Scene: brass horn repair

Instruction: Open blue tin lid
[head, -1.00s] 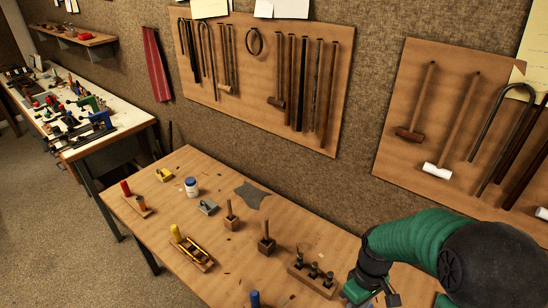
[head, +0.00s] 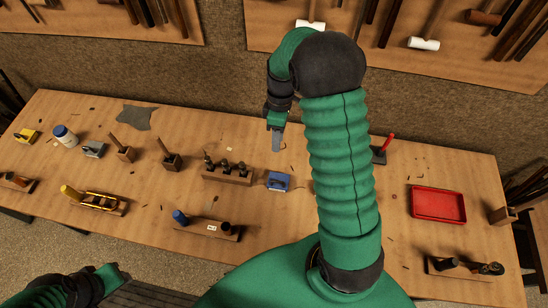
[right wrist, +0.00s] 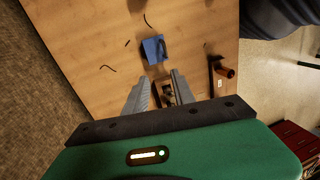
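The blue tin (head: 278,181) sits on the workbench, just right of a wooden block with several dark upright pieces. It also shows in the right wrist view (right wrist: 154,48), beyond the fingertips, with a darker handle-like shape on it. Its lid looks shut, but it is too small to be sure. My right gripper (head: 277,138) hangs above the bench behind the tin in the head view, apart from it. Its two fingers stand apart with nothing between them in the right wrist view (right wrist: 157,84). Part of my left arm shows at the lower left; its fingers do not show.
The wooden block (head: 228,176) stands close left of the tin. A board with a blue-topped piece (head: 205,227) lies in front. A red tray (head: 438,204) and a red-handled tool (head: 383,148) are to the right. Bare bench lies around the tin's front right.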

